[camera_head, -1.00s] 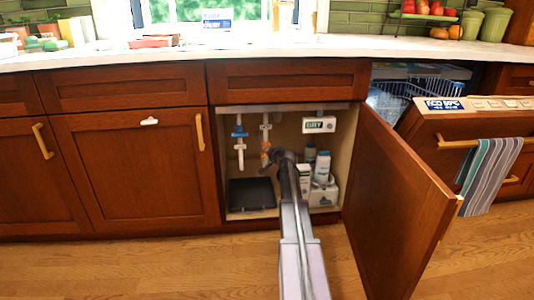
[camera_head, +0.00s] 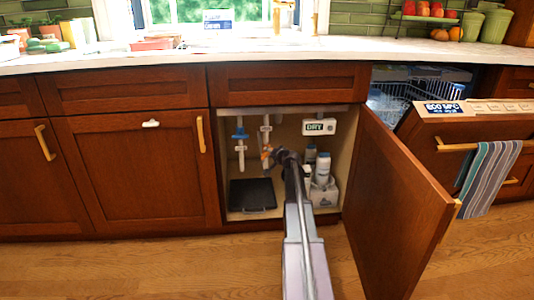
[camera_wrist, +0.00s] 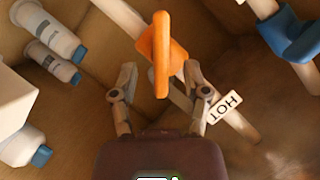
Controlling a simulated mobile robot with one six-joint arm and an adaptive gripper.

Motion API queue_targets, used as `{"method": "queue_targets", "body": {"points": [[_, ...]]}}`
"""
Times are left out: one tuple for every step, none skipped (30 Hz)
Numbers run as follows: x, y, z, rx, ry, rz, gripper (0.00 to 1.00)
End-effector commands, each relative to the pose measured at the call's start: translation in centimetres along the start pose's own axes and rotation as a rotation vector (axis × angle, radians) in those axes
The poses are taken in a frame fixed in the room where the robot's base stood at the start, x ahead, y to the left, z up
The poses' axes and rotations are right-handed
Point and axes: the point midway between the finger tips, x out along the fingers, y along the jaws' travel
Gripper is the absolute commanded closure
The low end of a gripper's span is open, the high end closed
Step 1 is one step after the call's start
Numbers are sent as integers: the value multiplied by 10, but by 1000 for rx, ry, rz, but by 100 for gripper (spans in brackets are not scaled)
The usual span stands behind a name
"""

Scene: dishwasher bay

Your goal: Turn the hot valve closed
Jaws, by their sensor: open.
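The hot valve's orange handle (camera_wrist: 162,50) shows in the wrist view on a pale pipe, with a tag reading HOT (camera_wrist: 225,106) beside it. In the head view the orange valve (camera_head: 266,152) is inside the open sink cabinet, partly hidden by my arm. My gripper (camera_wrist: 160,80) is open, its two fingers to either side of and just short of the handle, with nothing clearly held. In the head view my gripper (camera_head: 276,156) is small and dark beside the valve.
A blue valve (camera_head: 240,133) is on the pipe to the left, also in the wrist view (camera_wrist: 292,38). White bottles (camera_head: 322,168) stand at the right. A black tray (camera_head: 252,194) lies on the cabinet floor. The cabinet door (camera_head: 400,200) stands open at the right.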

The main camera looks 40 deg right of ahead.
Motion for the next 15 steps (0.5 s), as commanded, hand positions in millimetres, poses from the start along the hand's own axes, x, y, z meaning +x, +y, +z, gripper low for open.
{"method": "queue_targets", "body": {"points": [[-10,-3,-7,3,-19,1,40],[-15,-2,-10,5,-32,1,40],[-22,-2,-12,7,-53,0,40],[-27,-2,-14,8,-71,-1,40],[-33,-2,-16,10,-89,-1,40],[-42,-2,-19,13,-114,-2,40],[-48,-2,-21,15,-133,-4,40],[-54,-2,-23,16,-153,-5,40],[-63,-1,-26,19,-179,-7,40],[-70,-1,-27,22,-198,-9,40],[-76,-1,-29,24,-218,-11,40],[-84,-1,-30,27,-241,-14,40],[-89,0,-31,29,-257,-16,40],[-94,0,-32,31,-271,-18,40],[-100,0,-33,33,-289,-21,40]]}}
